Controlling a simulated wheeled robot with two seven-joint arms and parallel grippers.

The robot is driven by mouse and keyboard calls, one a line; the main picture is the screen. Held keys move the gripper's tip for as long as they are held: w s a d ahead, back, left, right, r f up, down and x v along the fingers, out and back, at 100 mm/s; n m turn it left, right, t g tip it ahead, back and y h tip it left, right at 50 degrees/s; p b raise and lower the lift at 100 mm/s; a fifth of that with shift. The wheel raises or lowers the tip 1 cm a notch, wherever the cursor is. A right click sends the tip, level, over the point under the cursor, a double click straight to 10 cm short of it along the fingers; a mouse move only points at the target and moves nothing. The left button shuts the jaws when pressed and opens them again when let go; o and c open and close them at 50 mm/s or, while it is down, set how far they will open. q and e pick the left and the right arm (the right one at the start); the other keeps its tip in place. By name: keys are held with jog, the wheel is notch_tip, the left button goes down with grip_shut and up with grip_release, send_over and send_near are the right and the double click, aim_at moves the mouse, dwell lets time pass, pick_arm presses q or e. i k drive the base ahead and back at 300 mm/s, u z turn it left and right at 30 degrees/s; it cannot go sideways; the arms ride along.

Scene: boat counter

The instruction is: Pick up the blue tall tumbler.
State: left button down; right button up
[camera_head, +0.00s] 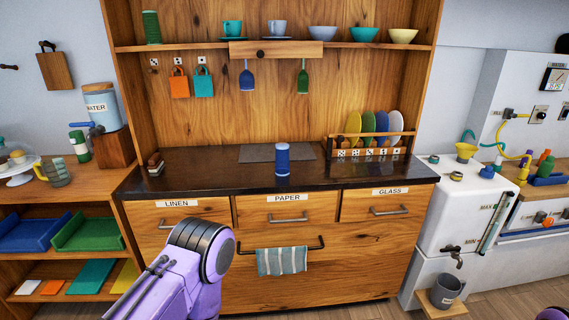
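The blue tall tumbler (282,159) stands upright on the dark countertop near its front edge, above the PAPER drawer. Nothing is touching it. One of my arms, purple with a dark joint, comes in from the bottom left and stays below the counter. Its gripper is out of view. My other gripper is not in view either.
A grey mat (258,153) lies behind the tumbler. A wooden rack (397,142) with colored plates stands to the right. Small brown items (154,165) sit at the left end. The counter (222,176) is clear around the tumbler. A shelf (200,45) crosses above.

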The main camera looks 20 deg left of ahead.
aim_at(282, 158)
jog(key=u, duration=0.65)
jog(key=i, duration=0.6)
jog(key=u, duration=0.7)
jog(key=i, duration=0.8)
jog(key=z, duration=0.4)
